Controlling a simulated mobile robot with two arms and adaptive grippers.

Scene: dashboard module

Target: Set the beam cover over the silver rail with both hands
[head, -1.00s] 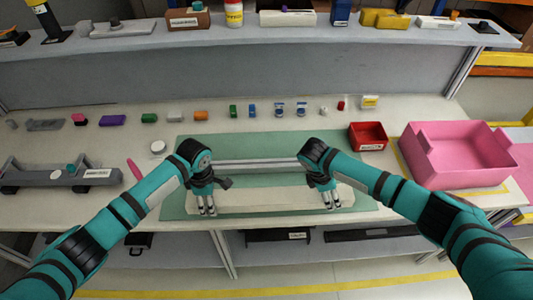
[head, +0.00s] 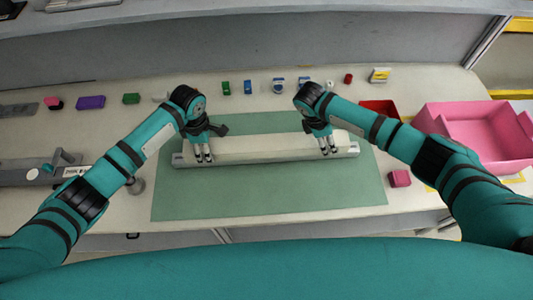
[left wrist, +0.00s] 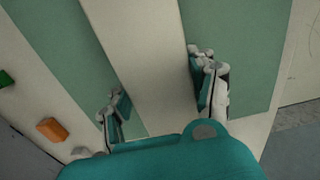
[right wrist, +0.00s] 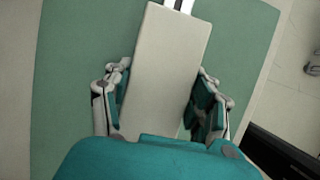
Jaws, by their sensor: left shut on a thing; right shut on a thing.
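The beam cover (head: 265,148) is a long, off-white bar lying lengthwise along the silver rail (head: 353,150). Rail ends show past both ends of the cover; the middle of the rail is hidden under it. I cannot tell whether the cover rests fully on the rail. My left gripper (head: 203,156) is shut on the cover near its left end, and my right gripper (head: 327,149) is shut on it near its right end. The right wrist view shows the cover (right wrist: 165,75) between the fingers, with a rail end (right wrist: 178,5) beyond it.
The green mat (head: 270,195) lies under the rail, with clear room in front. A pink bin (head: 485,150), a red tray (head: 380,107) and a pink block (head: 400,178) are at the right. A grey fixture (head: 30,172) is at the left. Several small parts line the back.

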